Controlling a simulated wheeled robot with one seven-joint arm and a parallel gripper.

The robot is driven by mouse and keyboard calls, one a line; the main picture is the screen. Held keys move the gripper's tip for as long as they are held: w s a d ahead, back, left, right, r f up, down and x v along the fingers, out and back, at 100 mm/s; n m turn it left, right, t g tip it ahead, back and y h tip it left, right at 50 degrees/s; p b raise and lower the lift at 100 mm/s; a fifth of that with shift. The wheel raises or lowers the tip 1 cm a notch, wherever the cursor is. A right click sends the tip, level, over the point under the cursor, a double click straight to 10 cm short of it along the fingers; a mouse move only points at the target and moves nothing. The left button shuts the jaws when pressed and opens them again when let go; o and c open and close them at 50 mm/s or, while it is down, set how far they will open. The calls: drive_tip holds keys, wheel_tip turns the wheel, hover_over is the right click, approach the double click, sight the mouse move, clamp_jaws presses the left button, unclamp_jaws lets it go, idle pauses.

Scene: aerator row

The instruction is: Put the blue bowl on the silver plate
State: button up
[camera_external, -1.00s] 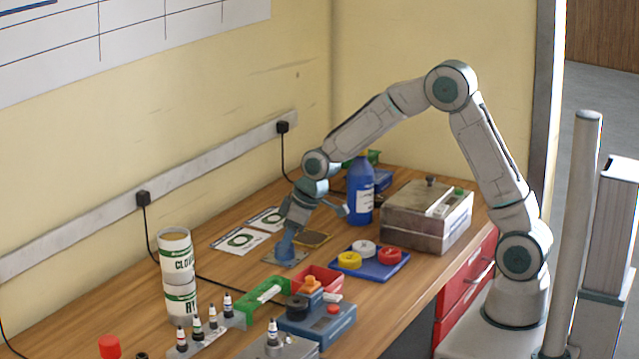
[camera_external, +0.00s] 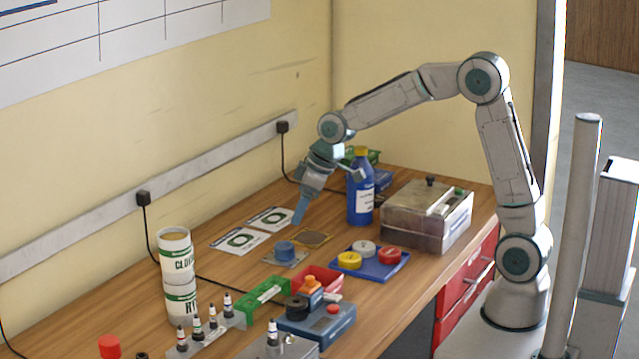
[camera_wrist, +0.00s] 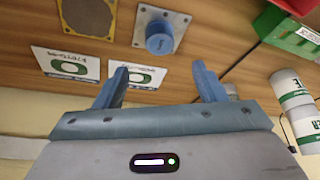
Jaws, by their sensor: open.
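The blue bowl (camera_external: 286,249) sits on the square silver plate (camera_external: 300,258) on the bench. In the wrist view the bowl (camera_wrist: 159,40) shows within the outline of the plate (camera_wrist: 181,21), with plate showing around it. My gripper (camera_external: 299,215) is raised above the bench, up and to the right of the bowl and apart from it. In the wrist view its two blue fingers (camera_wrist: 160,78) are spread apart with nothing between them. No part of the bowl touches them.
A brown-gold square plate (camera_external: 313,238) lies beside the silver plate. A blue bottle (camera_external: 360,195) stands near my gripper. A blue tray (camera_external: 384,267) holds yellow, white and red round pieces. Printed cards (camera_external: 240,241) lie toward the wall. A metal box (camera_external: 425,222) stands at right.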

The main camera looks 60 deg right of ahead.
drive_tip(key=s+d+r+m+h, duration=0.1)
drive_tip(key=s+d+m, duration=0.1)
drive_tip(key=s, duration=1.2)
drive_tip(key=s+d+r+m+g, duration=0.1)
drive_tip(key=s+d, duration=0.4)
drive_tip(key=s, duration=0.9)
drive_tip(key=shift+m+h, duration=0.4)
drive_tip(key=shift+m, duration=0.5)
